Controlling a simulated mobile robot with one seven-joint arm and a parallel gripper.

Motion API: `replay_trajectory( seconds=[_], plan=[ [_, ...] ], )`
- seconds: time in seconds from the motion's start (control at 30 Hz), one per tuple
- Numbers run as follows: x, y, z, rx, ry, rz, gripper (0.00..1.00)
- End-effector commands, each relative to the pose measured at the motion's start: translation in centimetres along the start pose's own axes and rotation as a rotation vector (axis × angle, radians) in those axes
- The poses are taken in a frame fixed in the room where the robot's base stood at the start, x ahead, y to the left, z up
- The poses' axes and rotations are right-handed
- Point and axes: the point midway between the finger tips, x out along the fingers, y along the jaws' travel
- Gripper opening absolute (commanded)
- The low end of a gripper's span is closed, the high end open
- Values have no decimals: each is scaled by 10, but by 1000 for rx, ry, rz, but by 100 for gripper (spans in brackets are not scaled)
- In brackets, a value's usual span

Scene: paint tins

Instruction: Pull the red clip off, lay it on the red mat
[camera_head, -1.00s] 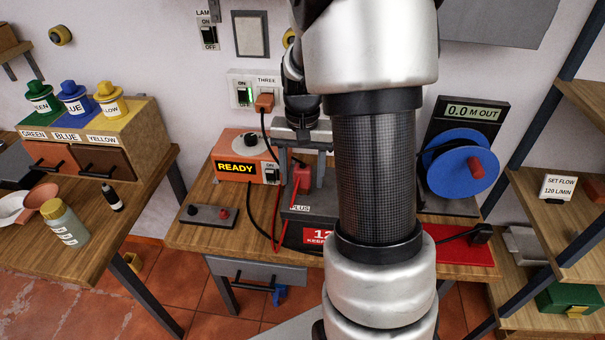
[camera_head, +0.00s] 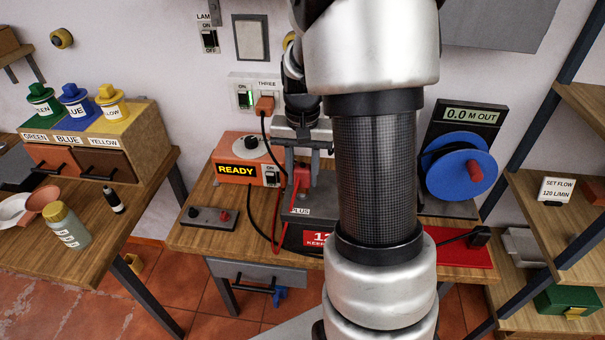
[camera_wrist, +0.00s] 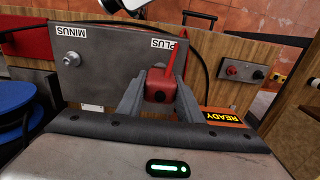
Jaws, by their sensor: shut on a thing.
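The red clip (camera_head: 302,177) is at the PLUS end of the grey battery (camera_head: 298,205), with a red cable running from it. It also shows in the wrist view (camera_wrist: 161,86), close to the PLUS label. My gripper (camera_head: 303,168) comes down from above, its two fingers on either side of the clip; in the wrist view my gripper (camera_wrist: 160,82) is shut on it. The post under the clip is hidden, so I cannot tell whether the clip still sits on it. The red mat (camera_head: 463,249) lies to the right of the battery, partly behind my arm.
A blue reel (camera_head: 458,162) stands behind the mat. A black cable with a black clip (camera_head: 479,235) lies across the mat's right part.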

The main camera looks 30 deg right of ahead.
Motion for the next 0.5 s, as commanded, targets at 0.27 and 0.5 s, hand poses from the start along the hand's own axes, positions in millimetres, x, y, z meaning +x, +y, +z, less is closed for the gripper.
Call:
replay_trajectory(
  seconds=[0.27,0.5],
  plan=[
    [-13,0,0,0,1,0,6],
    [-22,0,0,0,1,0,6]
  ],
)
